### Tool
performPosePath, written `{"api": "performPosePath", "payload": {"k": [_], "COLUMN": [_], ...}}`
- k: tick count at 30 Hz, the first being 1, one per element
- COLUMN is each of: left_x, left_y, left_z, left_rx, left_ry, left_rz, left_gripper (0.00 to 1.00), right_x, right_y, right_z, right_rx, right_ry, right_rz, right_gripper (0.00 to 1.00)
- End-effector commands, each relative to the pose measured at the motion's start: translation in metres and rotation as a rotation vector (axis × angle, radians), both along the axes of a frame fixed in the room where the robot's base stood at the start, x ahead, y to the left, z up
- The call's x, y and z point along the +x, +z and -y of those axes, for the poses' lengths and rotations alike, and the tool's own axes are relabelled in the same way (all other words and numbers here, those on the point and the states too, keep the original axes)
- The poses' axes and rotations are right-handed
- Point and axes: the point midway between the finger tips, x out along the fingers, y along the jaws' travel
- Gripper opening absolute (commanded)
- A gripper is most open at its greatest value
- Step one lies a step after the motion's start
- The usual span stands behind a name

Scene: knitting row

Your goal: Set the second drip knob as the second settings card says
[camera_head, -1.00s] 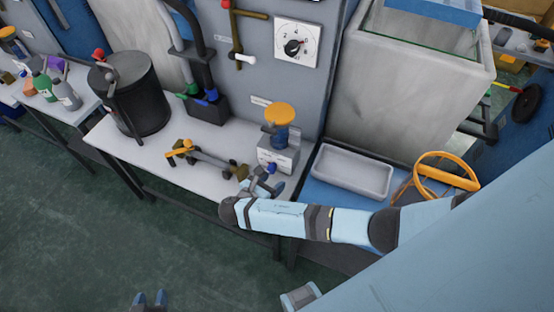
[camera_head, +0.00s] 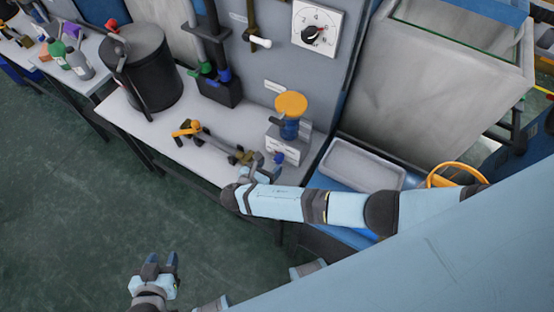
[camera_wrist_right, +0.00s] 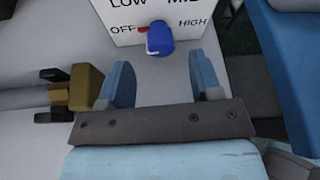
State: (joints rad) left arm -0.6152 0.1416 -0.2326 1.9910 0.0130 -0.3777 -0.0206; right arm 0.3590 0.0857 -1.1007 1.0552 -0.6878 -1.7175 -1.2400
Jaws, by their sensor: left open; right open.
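A blue knob (camera_wrist_right: 160,38) sits on a white panel (camera_wrist_right: 115,10) marked OFF, LOW, MID and HIGH in the right wrist view. A red mark shows at its left, beside OFF. In the head view the knob (camera_head: 279,158) is at the front of a small white box (camera_head: 283,149). My right gripper (camera_wrist_right: 160,66) is open, its fingers short of the knob and to either side of its line. It also shows beside the knob in the head view (camera_head: 265,169). My left gripper (camera_head: 160,262) is open and empty above the floor. I cannot make out a settings card.
An orange round handle (camera_head: 291,104) stands above the box. A brass-coloured fitting (camera_head: 240,156) lies close to the right gripper's left. A dial (camera_head: 317,28) is on the grey wall panel. A grey tray (camera_head: 359,168) is to the right. Bare bench (camera_head: 150,134) shows at left.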

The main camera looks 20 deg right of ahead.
Motion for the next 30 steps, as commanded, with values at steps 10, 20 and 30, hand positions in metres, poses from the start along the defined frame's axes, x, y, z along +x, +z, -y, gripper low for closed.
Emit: {"api": "performPosePath", "payload": {"k": [10,20,30], "left_x": [0.001,0.001,0.0], "left_y": [0.0,0.0,-0.002], "left_z": [0.002,0.002,0.002], "left_rx": [-0.005,-0.005,-0.004], "left_ry": [-0.001,-0.001,-0.001], "left_rz": [0.005,0.004,0.001], "left_gripper": [0.43,0.43,0.43], "right_x": [0.023,0.025,0.025], "right_y": [-0.018,-0.02,-0.019], "right_z": [0.037,0.04,0.04], "right_rx": [0.0,0.0,0.0], "right_ry": [-0.001,-0.001,-0.001], "right_rz": [0.0,-0.001,0.0], "right_gripper": [0.59,0.59,0.1]}}
